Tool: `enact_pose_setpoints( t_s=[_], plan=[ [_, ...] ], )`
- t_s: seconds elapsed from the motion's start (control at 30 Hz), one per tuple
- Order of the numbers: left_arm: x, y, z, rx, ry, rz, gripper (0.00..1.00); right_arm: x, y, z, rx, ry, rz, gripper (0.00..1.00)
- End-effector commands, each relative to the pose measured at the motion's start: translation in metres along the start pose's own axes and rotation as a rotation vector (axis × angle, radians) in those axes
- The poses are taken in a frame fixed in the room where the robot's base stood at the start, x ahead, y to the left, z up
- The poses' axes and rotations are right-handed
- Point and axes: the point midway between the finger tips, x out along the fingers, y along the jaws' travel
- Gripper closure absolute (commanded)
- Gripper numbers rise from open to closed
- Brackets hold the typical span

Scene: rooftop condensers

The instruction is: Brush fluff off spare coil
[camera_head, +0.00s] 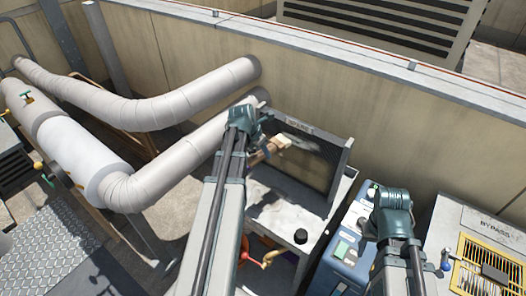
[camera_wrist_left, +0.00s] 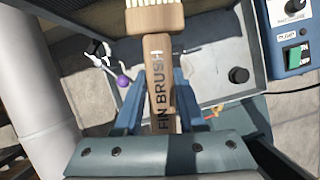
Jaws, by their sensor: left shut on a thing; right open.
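The spare coil (camera_head: 322,168) is a dark finned panel in a grey frame, standing upright at the back of a grey bench (camera_head: 316,222) in the head view. My left gripper (camera_head: 255,152) is shut on the wooden handle of the fin brush (camera_head: 265,154). The brush head points right, in front of the coil; whether its bristles touch the fins I cannot tell. In the left wrist view the gripper (camera_wrist_left: 160,100) holds the handle marked FIN BRUSH (camera_wrist_left: 158,72), pale bristles at the top edge. Fluff is not clearly distinguishable. My right gripper (camera_head: 381,228) is open, over the blue unit.
A black knob (camera_head: 300,236) sits on the bench. A blue box (camera_head: 348,243) with a green switch stands right of it. A BYPASS panel (camera_head: 485,240) is at far right. Thick pipes (camera_head: 165,108) run at left; a tan wall (camera_head: 310,80) is behind.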

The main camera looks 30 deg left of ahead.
Motion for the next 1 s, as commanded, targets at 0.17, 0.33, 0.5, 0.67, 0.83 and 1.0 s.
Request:
enact_pose_setpoints(
  t_s=[0.17,0.33,0.5,0.67,0.83,1.0],
  plan=[
    [0.001,0.0,0.001,0.0,0.0,0.0,1.0,0.0,0.0,0.0,0.0,0.0,0.0,0.5],
    [0.002,0.001,0.004,0.0,0.0,0.0,1.0,0.0,0.0,0.0,0.0,0.0,0.0,0.5],
    [0.003,0.002,0.007,0.0,0.0,0.0,1.0,0.0,0.0,0.0,0.0,0.0,0.0,0.5],
    [0.004,0.002,0.01,0.0,0.0,0.0,1.0,0.0,0.0,0.0,0.0,0.0,0.0,0.5],
    [0.005,0.003,0.013,0.0,0.0,0.0,1.0,0.0,0.0,0.0,0.0,0.0,0.0,0.5],
    [0.004,0.003,0.013,0.0,0.0,0.0,1.0,-0.001,0.0,0.0,0.0,0.0,0.0,0.5]
  ],
)
